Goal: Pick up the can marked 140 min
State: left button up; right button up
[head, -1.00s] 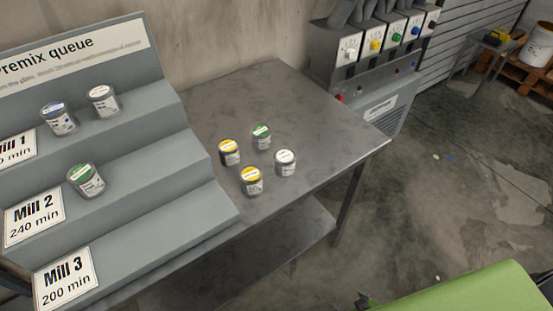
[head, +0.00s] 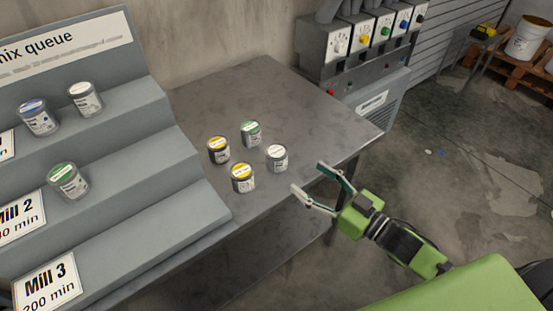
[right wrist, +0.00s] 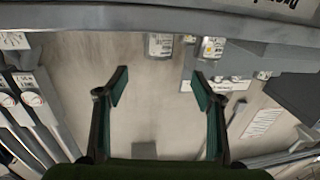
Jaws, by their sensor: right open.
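Several small cans stand upright on the grey metal table in the head view: a yellow-lidded can (head: 218,151), a green-lidded can (head: 251,134), a second yellow-lidded can (head: 242,179) and a white-lidded can (head: 277,158). Their print is too small to read, so I cannot tell which is marked 140 min. My right gripper (head: 308,177) is open and empty, just right of the white-lidded can and apart from it. In the right wrist view its spread fingers (right wrist: 160,84) have nothing between them; two cans show beyond them. My left gripper is out of view.
The stepped premix rack (head: 150,205) at left holds a blue-lidded can (head: 38,118), a white-lidded can (head: 85,99) and a green-lidded can (head: 68,181). A control machine (head: 345,65) stands behind the table (head: 275,95). The table's right part is clear.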

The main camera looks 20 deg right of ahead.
aim_at(276, 154)
jog(key=p+x, duration=0.1)
jog(key=x, duration=0.7)
jog(key=shift+d, duration=0.1)
jog(key=p+x, duration=0.1)
jog(key=x, duration=0.3)
jog(key=shift+w+f, duration=0.15)
jog(key=shift+w, duration=0.05)
jog(key=shift+w+a+f, duration=0.1)
jog(key=shift+w+a, duration=0.2)
jog(key=shift+w, duration=0.15)
jog(key=c, duration=1.4)
